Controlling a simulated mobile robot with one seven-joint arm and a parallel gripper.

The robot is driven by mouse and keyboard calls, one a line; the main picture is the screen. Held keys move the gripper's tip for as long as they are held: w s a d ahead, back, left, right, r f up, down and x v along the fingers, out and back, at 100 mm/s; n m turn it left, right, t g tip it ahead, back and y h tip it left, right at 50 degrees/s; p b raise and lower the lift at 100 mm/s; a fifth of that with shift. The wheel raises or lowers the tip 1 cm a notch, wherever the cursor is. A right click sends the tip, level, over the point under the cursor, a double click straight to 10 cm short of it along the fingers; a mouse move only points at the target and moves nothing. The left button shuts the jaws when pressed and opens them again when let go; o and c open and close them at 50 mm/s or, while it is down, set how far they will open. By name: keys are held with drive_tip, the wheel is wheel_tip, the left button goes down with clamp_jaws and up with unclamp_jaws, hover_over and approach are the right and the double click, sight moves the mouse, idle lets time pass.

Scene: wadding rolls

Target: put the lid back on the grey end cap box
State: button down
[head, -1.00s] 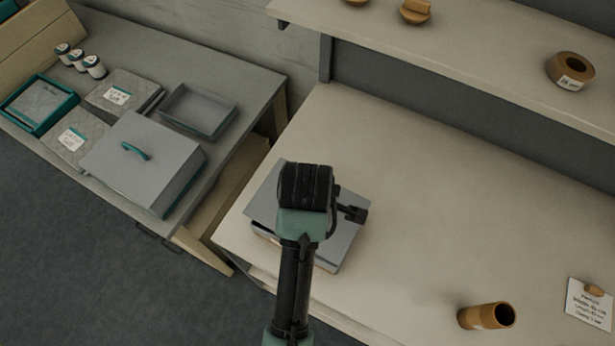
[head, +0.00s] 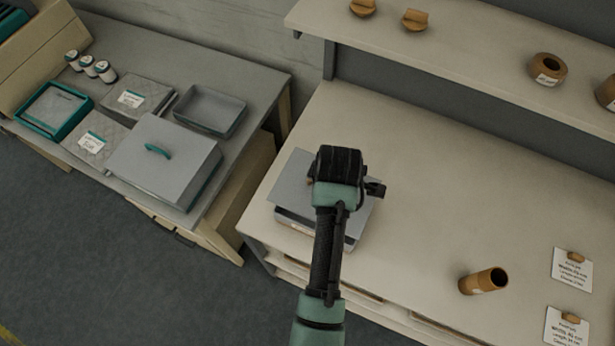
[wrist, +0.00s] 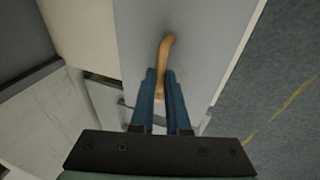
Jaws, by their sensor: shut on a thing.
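The grey lid (head: 290,182) is a flat plate with a tan handle. It shows close up in the wrist view (wrist: 205,25), with the handle (wrist: 166,48) between my blue fingers. My gripper (wrist: 165,73) is shut on this handle; in the head view my arm hides the fingers and the middle of the lid. The grey end cap box (head: 293,221) stands on the beige bench under the lid. The lid lies over it, slightly askew and out past its left side. I cannot tell whether the lid touches the rim.
The beige bench (head: 430,210) is clear to the right, up to a brown tube (head: 484,281) and label cards. A shelf (head: 450,50) with brown rolls runs above the back. The left grey table holds a closed box with a teal handle (head: 157,151) and an open tray (head: 210,110).

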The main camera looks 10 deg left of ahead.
drive_tip(key=shift+f+b, duration=2.85)
drive_tip(key=shift+f, duration=0.4)
drive_tip(key=shift+f, duration=0.6)
idle(0.4)
drive_tip(key=shift+c, duration=1.8)
unclamp_jaws()
drive_tip(key=shift+p, duration=0.3)
